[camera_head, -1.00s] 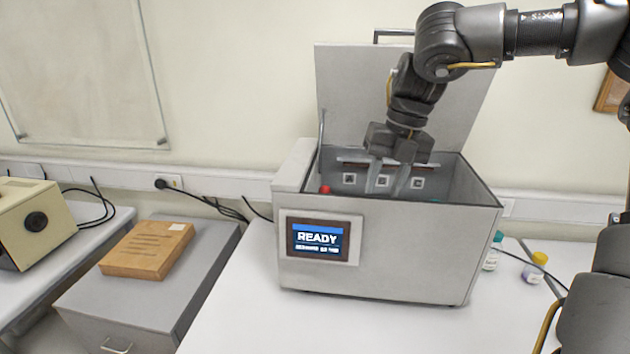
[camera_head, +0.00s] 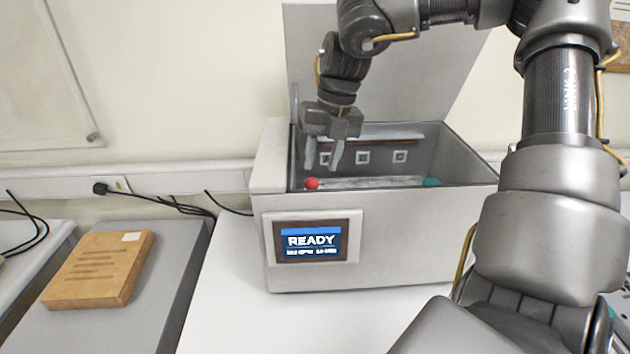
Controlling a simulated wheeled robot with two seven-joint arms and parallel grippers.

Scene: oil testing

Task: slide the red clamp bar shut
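The grey tester box (camera_head: 380,262) stands on the white table with its lid (camera_head: 400,70) raised. A red ball-shaped knob (camera_head: 312,183) shows inside at the front left. A dull reddish-brown bar (camera_head: 375,139) runs along the inner back wall above several square markers; I cannot tell which of these red parts is the clamp bar. My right gripper (camera_head: 322,165) points down over the left part of the opening, above and slightly right of the knob, fingers apart with nothing visible between them. The front wall hides the lower inside. My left gripper is out of view.
A teal piece (camera_head: 431,182) shows inside the box at the right. A screen (camera_head: 311,241) on the front reads READY. A brown package (camera_head: 100,268) lies on the grey cabinet at left. My arm blocks the right side. The table (camera_head: 230,300) left of the box is clear.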

